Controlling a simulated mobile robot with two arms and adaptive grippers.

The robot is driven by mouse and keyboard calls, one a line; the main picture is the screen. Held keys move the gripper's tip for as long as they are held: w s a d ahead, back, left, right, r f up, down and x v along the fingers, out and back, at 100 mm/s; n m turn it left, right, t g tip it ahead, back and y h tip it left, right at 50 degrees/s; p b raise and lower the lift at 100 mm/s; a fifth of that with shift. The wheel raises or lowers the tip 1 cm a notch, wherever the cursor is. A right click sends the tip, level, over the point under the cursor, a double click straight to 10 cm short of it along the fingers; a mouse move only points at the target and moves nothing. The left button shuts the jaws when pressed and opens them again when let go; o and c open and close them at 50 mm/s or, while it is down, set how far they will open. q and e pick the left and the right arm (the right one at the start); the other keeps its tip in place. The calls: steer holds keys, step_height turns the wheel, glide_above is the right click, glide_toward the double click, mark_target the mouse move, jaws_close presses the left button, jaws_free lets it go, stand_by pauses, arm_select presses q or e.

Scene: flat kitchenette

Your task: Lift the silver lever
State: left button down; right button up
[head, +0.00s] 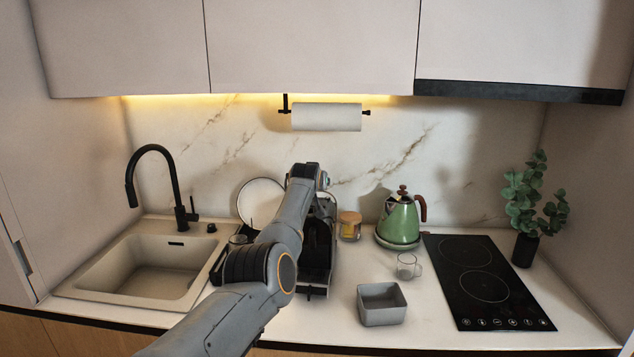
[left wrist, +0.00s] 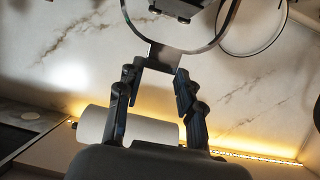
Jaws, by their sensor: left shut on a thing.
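The silver lever (left wrist: 163,57) shows in the left wrist view as a curved metal loop with a flat tab at its end. My left gripper (left wrist: 157,80) is shut on that tab, with a dark finger on either side of it. In the head view my left arm reaches over a dark machine (head: 318,245) on the counter and hides much of it. The lever and the left fingertips cannot be made out there. My right gripper is in neither view.
A sink (head: 150,268) is at left, with a plate (head: 260,200) behind the arm. A jar (head: 349,226), green kettle (head: 400,222), glass cup (head: 407,267) and grey bowl (head: 382,305) stand right of the machine. A paper roll (head: 326,117) hangs above.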

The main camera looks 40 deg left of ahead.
arm_select(q)
steer(key=shift+s+f, duration=0.15)
steer(key=shift+f, duration=0.25)
steer(key=c, duration=0.9)
jaws_free()
steer(key=shift+o, duration=0.3)
steer(key=shift+w+a+f, duration=0.25)
steer(key=shift+w+f, duration=0.05)
steer(key=shift+w, duration=0.25)
steer(key=shift+s+d+r, duration=0.2)
steer(key=shift+s+r, duration=0.05)
steer(key=shift+r, duration=0.05)
steer(key=shift+s, duration=0.1)
steer(key=v, duration=1.1)
steer(key=shift+s+r, duration=0.25)
steer(key=shift+r, duration=0.05)
